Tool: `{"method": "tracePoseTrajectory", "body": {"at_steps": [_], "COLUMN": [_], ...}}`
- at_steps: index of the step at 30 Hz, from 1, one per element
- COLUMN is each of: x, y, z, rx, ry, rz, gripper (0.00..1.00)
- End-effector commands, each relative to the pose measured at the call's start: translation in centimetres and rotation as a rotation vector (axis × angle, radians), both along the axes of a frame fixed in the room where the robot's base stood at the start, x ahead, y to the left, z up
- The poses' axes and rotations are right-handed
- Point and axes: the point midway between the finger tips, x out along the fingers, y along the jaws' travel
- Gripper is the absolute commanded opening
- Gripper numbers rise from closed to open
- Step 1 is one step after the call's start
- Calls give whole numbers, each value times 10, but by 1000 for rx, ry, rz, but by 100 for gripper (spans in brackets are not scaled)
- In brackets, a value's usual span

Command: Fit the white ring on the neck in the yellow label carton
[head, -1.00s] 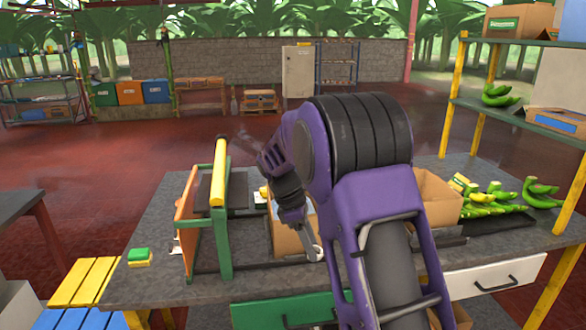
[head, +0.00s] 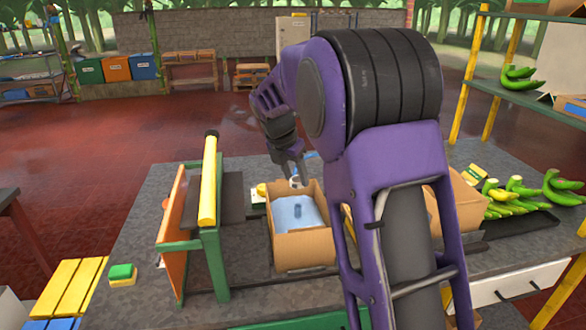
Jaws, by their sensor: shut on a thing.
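My gripper (head: 297,172) is shut on the white ring (head: 295,182), which shows small at its tips. It is above the far edge of an open cardboard carton (head: 304,250). Inside that carton is a pale blue liner (head: 285,214), with a darker blue upright neck (head: 298,210) in its middle. The ring is apart from the neck, farther back and higher in the picture. I see no yellow label on this carton's near face. A second carton (head: 466,208) stands to the right, mostly hidden by my arm; its label is not visible.
A green and orange frame with a yellow bar (head: 208,180) stands left of the carton. A green and yellow block (head: 121,274) lies near the table's left edge. Green bananas (head: 515,195) lie on a dark tray at the right. The grey tabletop (head: 150,215) is partly bare.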

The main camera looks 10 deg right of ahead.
Motion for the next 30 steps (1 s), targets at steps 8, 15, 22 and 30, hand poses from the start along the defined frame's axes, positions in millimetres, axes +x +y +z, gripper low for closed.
{"method": "tracePoseTrajectory", "body": {"at_steps": [8, 15, 22, 30], "x": [0, -1, -1, 0], "y": [0, 0, 0, 0], "z": [-21, -46, -68, -88], "rx": [-1, 0, 0, 0], "ry": [2, 2, 2, 2], "rz": [-1, -2, -2, -2], "gripper": [0, 0, 0, 0]}}
